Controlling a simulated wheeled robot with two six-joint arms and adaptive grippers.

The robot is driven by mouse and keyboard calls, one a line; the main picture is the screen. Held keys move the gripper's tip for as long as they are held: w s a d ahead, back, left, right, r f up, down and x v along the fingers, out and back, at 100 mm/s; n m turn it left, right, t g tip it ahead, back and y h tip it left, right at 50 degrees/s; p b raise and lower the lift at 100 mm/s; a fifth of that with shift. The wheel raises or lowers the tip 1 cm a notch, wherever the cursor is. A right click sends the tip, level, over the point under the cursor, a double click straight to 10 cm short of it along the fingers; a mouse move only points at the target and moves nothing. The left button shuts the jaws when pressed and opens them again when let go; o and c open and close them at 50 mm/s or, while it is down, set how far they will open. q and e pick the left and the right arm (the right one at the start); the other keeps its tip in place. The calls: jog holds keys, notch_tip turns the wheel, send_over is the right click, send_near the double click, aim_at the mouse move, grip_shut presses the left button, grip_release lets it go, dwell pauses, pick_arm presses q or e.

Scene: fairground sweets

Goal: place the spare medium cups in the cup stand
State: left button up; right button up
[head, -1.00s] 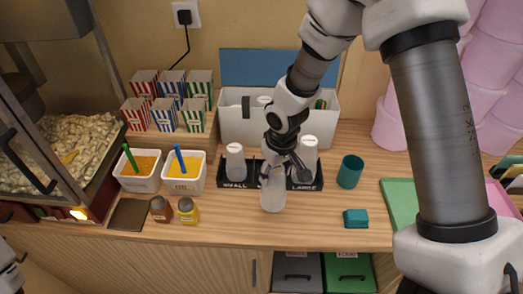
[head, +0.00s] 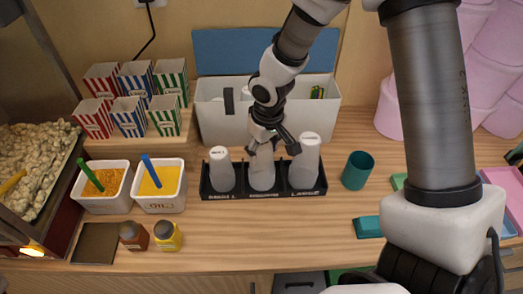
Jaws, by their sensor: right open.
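The black cup stand (head: 314,190) sits on the counter below my right arm, with labelled sections. A small pale translucent cup (head: 221,172) stands in its left section and a tall one (head: 305,165) in its right section, labelled LARGE. A medium translucent cup (head: 261,173) stands upright in the middle section. My right gripper (head: 270,149) is open, its fingers spread around the top of the medium cup; whether they touch it is unclear. My left gripper is not in view.
A white box (head: 315,118) with a raised blue lid (head: 225,55) stands close behind the stand. A teal cup (head: 357,171) and a teal block (head: 368,227) are to the right. Scoop tubs (head: 160,203) and two shakers (head: 167,237) are left. The counter before the stand is clear.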

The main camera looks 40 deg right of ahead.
jog(key=o, duration=0.4)
jog(key=shift+s+d+r, duration=0.1)
jog(key=shift+s+r, duration=0.05)
jog(key=shift+s, duration=0.25)
jog(key=shift+w+r, duration=0.2)
jog(key=shift+r, duration=0.25)
jog(key=r, duration=0.3)
jog(key=s+r, duration=0.1)
jog(key=r, duration=0.7)
jog(key=shift+s, duration=0.25)
